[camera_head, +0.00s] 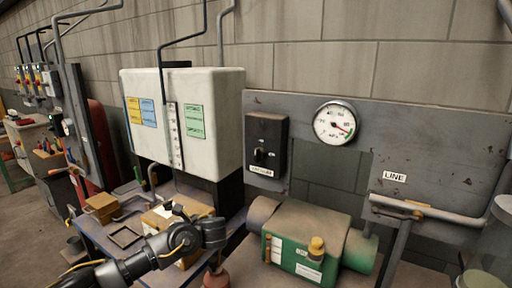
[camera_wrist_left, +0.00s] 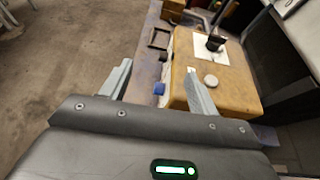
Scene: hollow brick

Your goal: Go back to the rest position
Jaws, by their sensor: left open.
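My left arm comes in from the lower left in the head view, and its wrist end (camera_head: 213,234) hangs over the front of a workbench. In the left wrist view my left gripper (camera_wrist_left: 158,74) has its two fingers wide apart with nothing held between them. A tan block (camera_wrist_left: 238,88) with a white sheet on top lies beside and beyond the right finger. The same block shows in the head view (camera_head: 160,217), partly hidden behind my arm. I cannot tell whether the finger touches it. My right gripper is in neither view.
The bench (camera_head: 92,232) also bears a smaller tan box (camera_head: 103,207) and a dark square frame (camera_head: 125,236). A white cabinet (camera_head: 215,120) is on the wall behind. A green machine (camera_head: 308,240) stands right of my wrist. Bare floor (camera_wrist_left: 70,50) lies left of the bench.

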